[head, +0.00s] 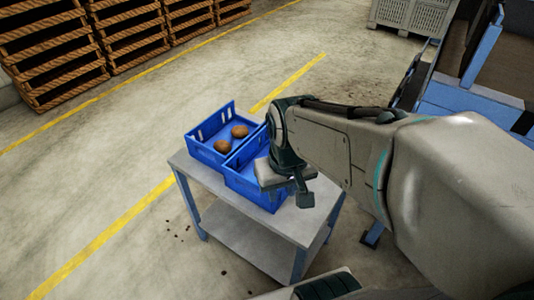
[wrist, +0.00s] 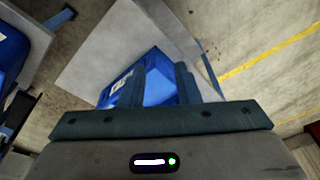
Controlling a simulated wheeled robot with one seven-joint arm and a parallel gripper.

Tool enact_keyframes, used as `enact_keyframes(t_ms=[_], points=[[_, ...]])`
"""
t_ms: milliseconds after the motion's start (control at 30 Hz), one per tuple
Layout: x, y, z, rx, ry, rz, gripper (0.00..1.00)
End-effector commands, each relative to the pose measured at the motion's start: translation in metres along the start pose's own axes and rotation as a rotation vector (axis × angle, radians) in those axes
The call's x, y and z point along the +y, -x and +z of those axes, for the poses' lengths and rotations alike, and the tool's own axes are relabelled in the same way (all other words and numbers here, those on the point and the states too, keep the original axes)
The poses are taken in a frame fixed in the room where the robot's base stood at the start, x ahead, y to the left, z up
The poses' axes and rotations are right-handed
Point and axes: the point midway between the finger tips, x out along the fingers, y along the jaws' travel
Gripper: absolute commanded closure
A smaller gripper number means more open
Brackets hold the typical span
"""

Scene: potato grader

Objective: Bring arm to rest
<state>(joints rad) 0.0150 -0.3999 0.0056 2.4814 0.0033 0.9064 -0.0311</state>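My arm reaches in from the right of the head view. My gripper (head: 304,198) points down above the right-hand part of a small grey table (head: 234,212), over the near blue crate (head: 240,180). In the wrist view my gripper (wrist: 160,88) shows two dark fingers set apart, with the blue crate (wrist: 158,86) visible between them and nothing held. My gripper hides much of that crate, so its contents cannot be told. A second blue crate (head: 205,153) beside it holds two brown potatoes (head: 230,138).
Stacked wooden crates (head: 135,40) line the back left. A grey plastic bin (head: 412,14) stands at the back. A blue-framed machine (head: 465,92) is at the right. The concrete floor with yellow lines is open to the left of the table.

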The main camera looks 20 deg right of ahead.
Motion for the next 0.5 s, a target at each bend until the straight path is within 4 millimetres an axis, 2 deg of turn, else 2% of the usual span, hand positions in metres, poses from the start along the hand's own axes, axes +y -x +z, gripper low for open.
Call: enact_keyframes(t_ms=[133, 500], points=[[0.0004, 0.0008, 0.0076, 0.008, -0.030, -0.007, 0.71], [0.0004, 0.0067, 0.0061, 0.010, -0.032, -0.008, 0.71]])
